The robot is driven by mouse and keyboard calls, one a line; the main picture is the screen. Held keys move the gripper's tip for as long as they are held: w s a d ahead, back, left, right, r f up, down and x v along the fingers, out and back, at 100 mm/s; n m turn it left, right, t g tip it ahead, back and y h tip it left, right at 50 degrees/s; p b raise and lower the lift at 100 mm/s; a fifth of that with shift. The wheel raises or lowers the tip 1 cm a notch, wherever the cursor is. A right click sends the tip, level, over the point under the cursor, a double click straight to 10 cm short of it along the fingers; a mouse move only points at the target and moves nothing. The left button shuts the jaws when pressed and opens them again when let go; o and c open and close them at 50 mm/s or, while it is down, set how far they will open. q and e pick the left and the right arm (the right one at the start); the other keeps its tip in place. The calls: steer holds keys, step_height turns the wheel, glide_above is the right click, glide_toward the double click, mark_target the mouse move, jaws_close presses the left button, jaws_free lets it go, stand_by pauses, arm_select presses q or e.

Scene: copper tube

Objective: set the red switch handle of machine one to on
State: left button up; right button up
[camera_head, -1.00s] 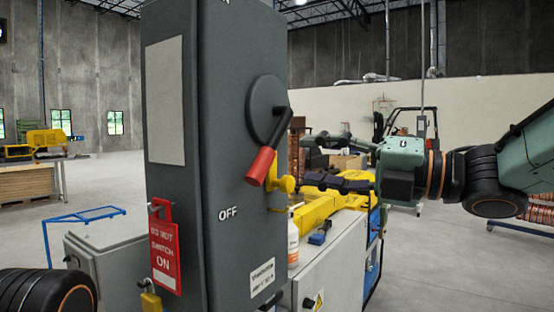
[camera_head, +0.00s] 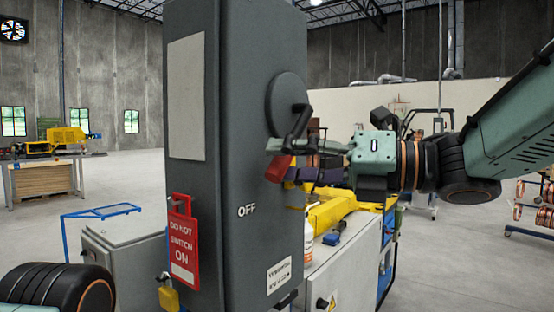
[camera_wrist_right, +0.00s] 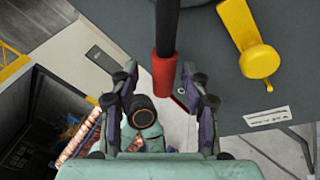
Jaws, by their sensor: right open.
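The dark grey switch cabinet (camera_head: 240,160) stands in the middle of the head view, with OFF lettering (camera_head: 247,210) on its side. The red switch handle (camera_head: 278,168) hangs from a black lever on a round hub (camera_head: 288,103), pointing down and left toward OFF. My right gripper (camera_head: 285,160) is at the handle and partly covers it. In the right wrist view, the red grip (camera_wrist_right: 164,75) lies between the two spread fingers of the open gripper (camera_wrist_right: 161,90), with gaps on both sides. My left gripper is out of view.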

steer(key=shift+w+a, duration=0.1)
steer(key=shift+a, duration=0.25)
steer(key=shift+w+a, duration=0.3)
steer(key=shift+w, duration=0.2)
steer(key=shift+w+a+f, duration=0.1)
steer(key=shift+w+a, duration=0.05)
steer(key=shift+a, duration=0.15)
steer(key=shift+s, duration=0.25)
steer(key=shift+c, duration=0.7)
steer(key=shift+s+d, duration=0.1)
steer(key=shift+d, duration=0.1)
steer(key=c, duration=0.6)
jaws_close()
